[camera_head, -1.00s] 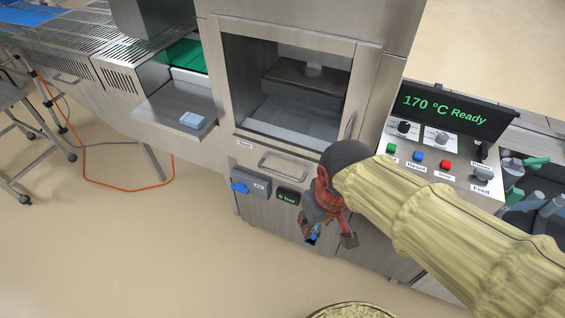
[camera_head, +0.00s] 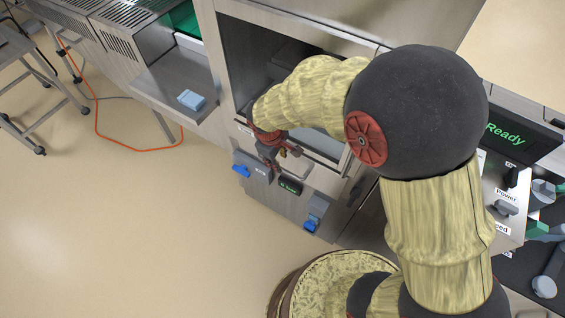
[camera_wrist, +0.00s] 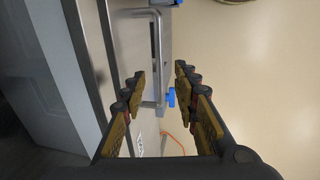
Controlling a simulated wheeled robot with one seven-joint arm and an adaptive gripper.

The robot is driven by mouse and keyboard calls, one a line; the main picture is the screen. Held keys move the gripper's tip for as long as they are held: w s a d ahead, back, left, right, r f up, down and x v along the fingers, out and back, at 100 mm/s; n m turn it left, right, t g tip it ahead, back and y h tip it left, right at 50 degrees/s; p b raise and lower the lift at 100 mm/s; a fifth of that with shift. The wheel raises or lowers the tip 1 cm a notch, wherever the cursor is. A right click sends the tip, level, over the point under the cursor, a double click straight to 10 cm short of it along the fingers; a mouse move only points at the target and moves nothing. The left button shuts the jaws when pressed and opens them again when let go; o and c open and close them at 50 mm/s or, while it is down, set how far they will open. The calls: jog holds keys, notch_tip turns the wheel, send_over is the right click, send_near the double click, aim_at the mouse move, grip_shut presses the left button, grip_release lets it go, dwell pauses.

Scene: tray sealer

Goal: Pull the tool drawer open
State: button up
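The tool drawer (camera_head: 321,181) is a steel front below the machine's window opening, and it looks shut. Its bar handle (camera_head: 303,174) is partly hidden by my gripper (camera_head: 279,158) in the head view. In the wrist view, the handle (camera_wrist: 157,55) is a bent metal bar, seen beyond and between the two fingers. My gripper (camera_wrist: 160,82) is open and empty, with a clear gap between its padded fingers. I see no contact with the bar.
A shelf at left holds a pale blue block (camera_head: 191,99). An orange cable (camera_head: 98,121) lies on the floor. The floor before the machine is clear.

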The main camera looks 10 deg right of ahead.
jog(key=f, duration=0.2)
jog(key=f+b, duration=0.1)
jog(key=f, duration=0.2)
jog(key=w+d+f+b, duration=0.1)
jog(key=f, duration=0.1)
jog(key=shift+f, duration=0.15)
jog(key=shift+c, duration=0.7)
grip_shut()
